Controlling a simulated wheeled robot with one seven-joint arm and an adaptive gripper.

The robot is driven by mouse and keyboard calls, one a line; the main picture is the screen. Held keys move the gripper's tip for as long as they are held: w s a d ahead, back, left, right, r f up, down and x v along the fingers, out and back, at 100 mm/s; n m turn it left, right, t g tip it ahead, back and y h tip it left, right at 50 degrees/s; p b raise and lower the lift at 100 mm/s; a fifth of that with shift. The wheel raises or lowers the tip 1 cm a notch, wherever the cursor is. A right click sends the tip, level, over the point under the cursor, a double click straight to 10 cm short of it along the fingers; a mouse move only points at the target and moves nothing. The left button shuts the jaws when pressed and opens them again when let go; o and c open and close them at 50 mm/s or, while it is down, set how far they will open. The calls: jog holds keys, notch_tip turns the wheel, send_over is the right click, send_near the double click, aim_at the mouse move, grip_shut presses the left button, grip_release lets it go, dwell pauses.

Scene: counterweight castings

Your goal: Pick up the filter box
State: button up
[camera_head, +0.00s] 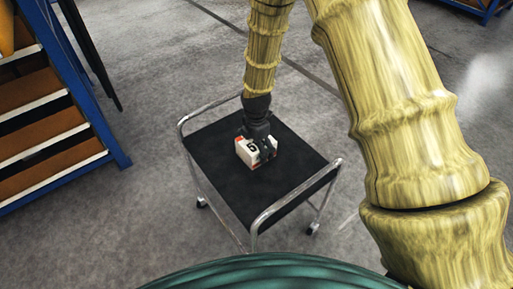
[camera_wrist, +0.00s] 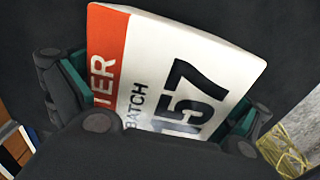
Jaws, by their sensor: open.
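The filter box (camera_head: 247,153) is white with an orange-red edge and dark print, and it rests on the black top of a trolley (camera_head: 227,190). In the wrist view the box (camera_wrist: 185,72) fills the middle, with "TER", "BATCH" and "157" readable. My gripper (camera_head: 259,152) is down at the box from above. In the wrist view its open fingers (camera_wrist: 152,108) stand on either side of the box, one at the left and one at the right. I cannot tell whether the finger pads touch it. The lower edge of the box is hidden behind my gripper.
The trolley has chrome handle rails (camera_head: 298,197) at both ends, and its top around the box is clear. A blue-framed shelf rack (camera_head: 112,147) with brown and white shelves stands at the left. Grey concrete floor (camera_head: 130,225) lies open around the trolley.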

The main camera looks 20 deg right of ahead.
jog(key=c, duration=0.9)
jog(key=shift+c, duration=0.2)
